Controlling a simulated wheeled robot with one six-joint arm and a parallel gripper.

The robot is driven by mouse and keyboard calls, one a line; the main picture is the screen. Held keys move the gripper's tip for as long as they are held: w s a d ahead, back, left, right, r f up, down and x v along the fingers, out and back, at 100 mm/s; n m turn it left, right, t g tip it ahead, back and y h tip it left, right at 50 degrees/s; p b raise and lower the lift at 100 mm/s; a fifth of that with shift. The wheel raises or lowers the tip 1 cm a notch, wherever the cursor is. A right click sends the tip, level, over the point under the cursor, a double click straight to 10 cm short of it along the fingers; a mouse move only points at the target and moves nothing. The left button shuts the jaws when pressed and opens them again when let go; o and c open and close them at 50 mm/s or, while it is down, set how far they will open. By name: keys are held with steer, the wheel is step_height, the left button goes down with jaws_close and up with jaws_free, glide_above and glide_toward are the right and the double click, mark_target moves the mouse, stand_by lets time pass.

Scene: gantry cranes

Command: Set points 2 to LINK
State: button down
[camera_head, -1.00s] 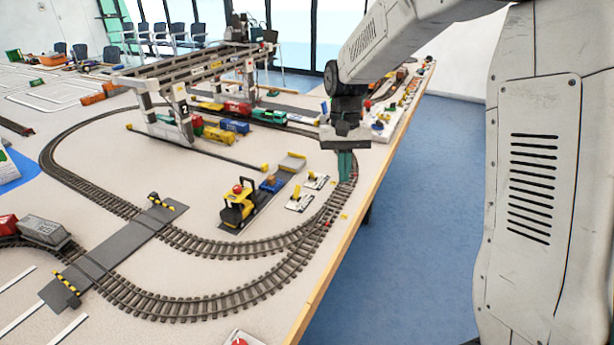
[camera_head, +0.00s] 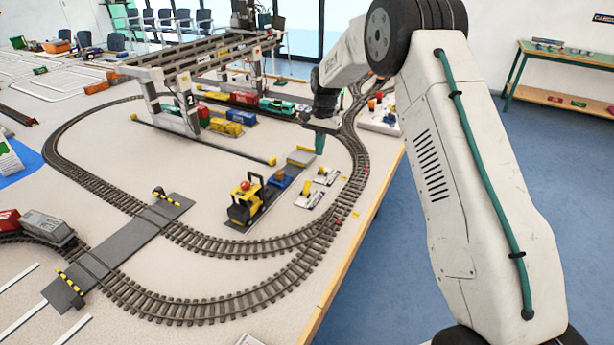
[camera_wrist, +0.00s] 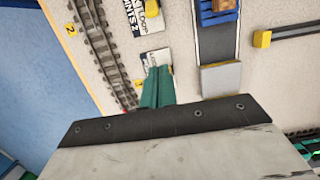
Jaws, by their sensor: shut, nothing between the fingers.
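A white plate (camera_wrist: 141,20) near the top of the wrist view carries a yellow lever (camera_wrist: 153,8) and partly cut lettering with "LOOP" and "POINTS 2". A second plate (camera_wrist: 157,56) lies lower, partly hidden by my fingers. In the head view two white lever plates lie beside the curved track, a nearer one (camera_head: 309,201) and a farther one (camera_head: 328,179). I cannot tell which way the levers are set. My gripper (camera_head: 319,146) is shut and empty, pointing down above the table beyond both plates. Its green fingers (camera_wrist: 158,84) show in the wrist view, apart from the upper lever.
The track (camera_head: 352,185) curves close on the right, with the table edge beyond it. A yellow locomotive (camera_head: 244,203) and blue wagon (camera_head: 278,181) stand left of the plates; a grey end block (camera_head: 301,156) is near the gripper. The gantry crane (camera_head: 190,70) stands behind left.

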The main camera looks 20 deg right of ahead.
mark_target(307, 188)
steer(key=f, duration=0.6)
steer(key=s+a+f, duration=0.1)
steer(key=f, duration=0.3)
steer(key=shift+s+a+r, duration=0.65)
steer(key=shift+s+a, duration=0.15)
steer(key=shift+a, duration=0.05)
steer(key=shift+s+a+r, duration=0.35)
steer(key=shift+s+a, duration=0.1)
